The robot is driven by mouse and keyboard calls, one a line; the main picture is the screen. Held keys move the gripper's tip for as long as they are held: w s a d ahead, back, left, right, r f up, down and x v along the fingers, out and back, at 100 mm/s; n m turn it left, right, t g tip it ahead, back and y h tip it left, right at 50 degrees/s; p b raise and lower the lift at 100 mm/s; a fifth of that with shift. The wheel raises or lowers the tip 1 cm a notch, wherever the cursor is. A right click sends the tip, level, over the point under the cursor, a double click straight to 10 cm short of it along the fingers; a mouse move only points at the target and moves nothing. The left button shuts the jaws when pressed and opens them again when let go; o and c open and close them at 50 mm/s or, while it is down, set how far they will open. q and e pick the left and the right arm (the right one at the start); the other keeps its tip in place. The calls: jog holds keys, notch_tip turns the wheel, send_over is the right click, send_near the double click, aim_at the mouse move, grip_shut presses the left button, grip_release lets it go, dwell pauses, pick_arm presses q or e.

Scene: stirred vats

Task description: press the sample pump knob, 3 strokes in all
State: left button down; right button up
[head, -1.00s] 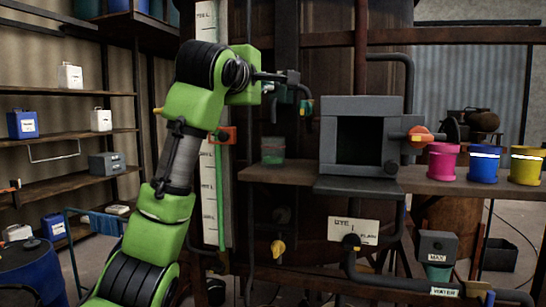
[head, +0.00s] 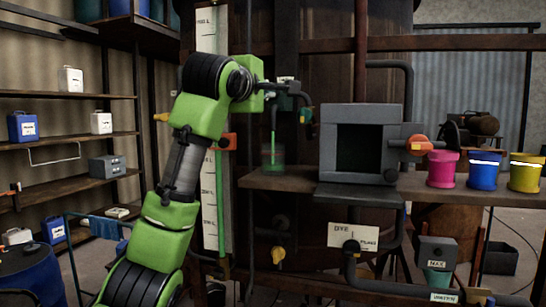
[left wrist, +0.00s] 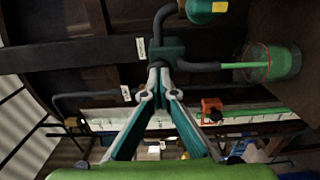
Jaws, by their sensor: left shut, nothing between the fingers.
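My left gripper (head: 280,88) is shut and empty, with its fingertips at the sample pump (head: 290,102) in the head view. In the left wrist view, the closed fingertips (left wrist: 158,70) meet the dark teal pump body (left wrist: 166,54); they hide the knob, so I cannot see how far down it is. A thin green stream (head: 273,125) runs from the pump spout (left wrist: 205,66) into the clear sample jar (head: 273,157) on the shelf. The jar, also in the left wrist view (left wrist: 285,65), holds some green liquid. My right gripper is not in view.
A grey box with a dark opening (head: 360,150) stands right of the jar on the wooden shelf (head: 420,188). Pink (head: 441,169), blue (head: 484,171) and yellow (head: 525,173) pots stand farther right. An orange-red block (head: 228,141) sits on the upright level gauge behind my arm.

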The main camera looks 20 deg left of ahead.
pick_arm(q)
jog(key=shift+w+p, duration=0.7)
jog(key=shift+w, duration=0.3)
jog(key=shift+s, duration=0.1)
jog(key=s+b, duration=0.2)
jog(key=s, duration=0.1)
jog(key=shift+s+b, duration=0.1)
jog(key=shift+b, duration=0.25)
dwell(0.4)
